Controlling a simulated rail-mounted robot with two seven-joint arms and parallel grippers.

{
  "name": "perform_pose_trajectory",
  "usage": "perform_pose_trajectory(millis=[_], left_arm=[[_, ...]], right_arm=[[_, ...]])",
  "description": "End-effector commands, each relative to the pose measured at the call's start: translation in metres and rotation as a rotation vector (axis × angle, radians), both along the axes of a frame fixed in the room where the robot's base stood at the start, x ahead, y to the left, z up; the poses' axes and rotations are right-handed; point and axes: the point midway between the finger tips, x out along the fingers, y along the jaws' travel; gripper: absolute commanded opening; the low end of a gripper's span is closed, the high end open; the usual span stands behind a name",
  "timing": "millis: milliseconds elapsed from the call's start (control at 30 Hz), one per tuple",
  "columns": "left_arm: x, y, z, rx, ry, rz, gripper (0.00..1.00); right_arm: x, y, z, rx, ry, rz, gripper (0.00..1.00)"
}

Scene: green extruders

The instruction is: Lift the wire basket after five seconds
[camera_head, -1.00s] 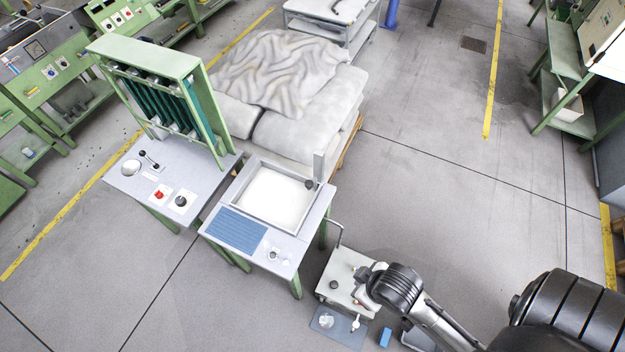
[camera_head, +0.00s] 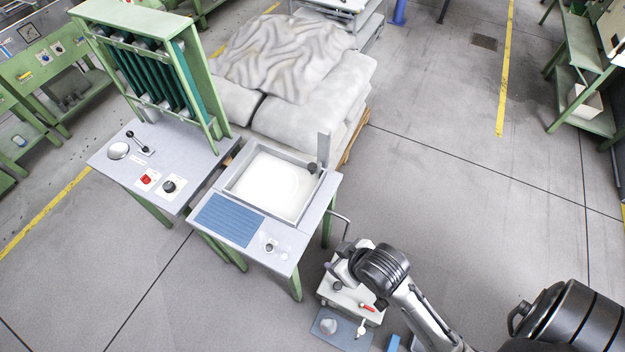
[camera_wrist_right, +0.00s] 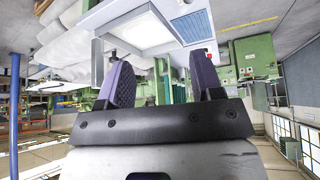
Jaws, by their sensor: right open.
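I cannot make out a clear wire basket in either view. A square metal-rimmed basin (camera_head: 233,184) with a bright white inside is set in the top of a small green-legged machine. A short grey upright post (camera_head: 323,150) stands at its far right corner. My right gripper (camera_head: 340,268) is to the lower right of this machine, over a low white box, apart from the basin. In the right wrist view the two dark fingers of the right gripper (camera_wrist_right: 165,80) are spread with nothing between them, and the bright basin (camera_wrist_right: 140,28) shows beyond them. My left gripper is not in view.
A taller green machine (camera_head: 140,60) stands left of the basin. Grey sacks (camera_head: 300,120) under a wrinkled cover lie on a pallet behind it. The low white box (camera_head: 345,303) with controls is below my right gripper. Open floor (camera_head: 470,190) lies to the right.

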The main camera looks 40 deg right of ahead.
Motion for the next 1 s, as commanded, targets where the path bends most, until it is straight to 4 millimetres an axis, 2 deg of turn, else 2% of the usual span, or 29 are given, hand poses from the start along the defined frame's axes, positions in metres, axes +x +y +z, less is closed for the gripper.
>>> perform_pose_trajectory(millis=[33, 467, 667, 767, 800, 867, 1000], left_arm=[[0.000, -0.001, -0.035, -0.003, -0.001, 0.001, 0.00], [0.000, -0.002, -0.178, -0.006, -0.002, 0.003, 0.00], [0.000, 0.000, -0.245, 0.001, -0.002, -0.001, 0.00], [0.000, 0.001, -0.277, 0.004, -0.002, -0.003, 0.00], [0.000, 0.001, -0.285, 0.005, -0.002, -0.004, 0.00], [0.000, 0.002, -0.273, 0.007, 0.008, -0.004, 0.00], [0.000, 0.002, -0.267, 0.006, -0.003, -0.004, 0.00]], right_arm=[[0.010, -0.001, -0.029, 0.009, -0.025, -0.014, 0.60], [0.085, -0.023, -0.133, 0.070, -0.173, -0.164, 0.60], [0.127, -0.044, -0.180, 0.098, -0.299, -0.265, 0.60], [0.153, -0.063, -0.203, 0.103, -0.404, -0.335, 0.60], [0.164, -0.075, -0.209, 0.095, -0.467, -0.373, 0.60], [0.172, -0.092, -0.196, 0.064, -0.548, -0.414, 0.60], [0.186, -0.117, -0.185, -0.020, -0.733, -0.442, 0.60]])
